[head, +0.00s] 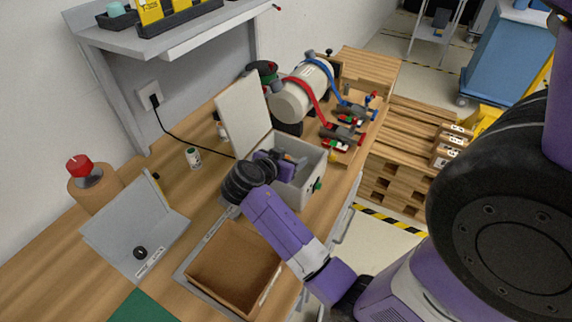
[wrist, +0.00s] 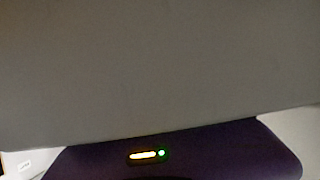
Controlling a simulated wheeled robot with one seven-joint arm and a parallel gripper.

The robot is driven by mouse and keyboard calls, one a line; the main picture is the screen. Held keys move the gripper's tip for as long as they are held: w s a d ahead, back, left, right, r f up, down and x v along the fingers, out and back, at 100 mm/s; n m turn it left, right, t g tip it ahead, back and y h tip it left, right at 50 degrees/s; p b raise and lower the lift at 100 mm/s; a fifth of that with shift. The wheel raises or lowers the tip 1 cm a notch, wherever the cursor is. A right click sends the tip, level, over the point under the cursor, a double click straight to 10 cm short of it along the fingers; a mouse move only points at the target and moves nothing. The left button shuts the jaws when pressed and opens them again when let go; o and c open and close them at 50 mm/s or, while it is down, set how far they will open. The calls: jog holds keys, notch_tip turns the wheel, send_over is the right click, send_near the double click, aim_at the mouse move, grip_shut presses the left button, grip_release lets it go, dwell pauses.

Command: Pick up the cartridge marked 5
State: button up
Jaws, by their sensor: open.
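No cartridge with a readable 5 shows in either view. A grey box (head: 313,180) stands on the wooden bench with its pale lid (head: 243,112) raised. My gripper (head: 290,167) is open and reaches over the near left wall into the box's opening. The fingertips and the box's contents are mostly hidden by my arm and gripper. In the wrist view a plain grey surface fills most of the picture, close to the camera. The purple gripper housing (wrist: 180,152) shows below it, with small lights; no fingers or held thing show there.
An open brown tray (head: 205,285) lies in front of the box. A grey hinged panel (head: 112,235), a red knob (head: 79,165) and a small labelled can (head: 194,160) are at the left. A shelf (head: 165,38) overhangs the back.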

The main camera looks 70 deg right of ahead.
grip_shut()
dwell(0.4)
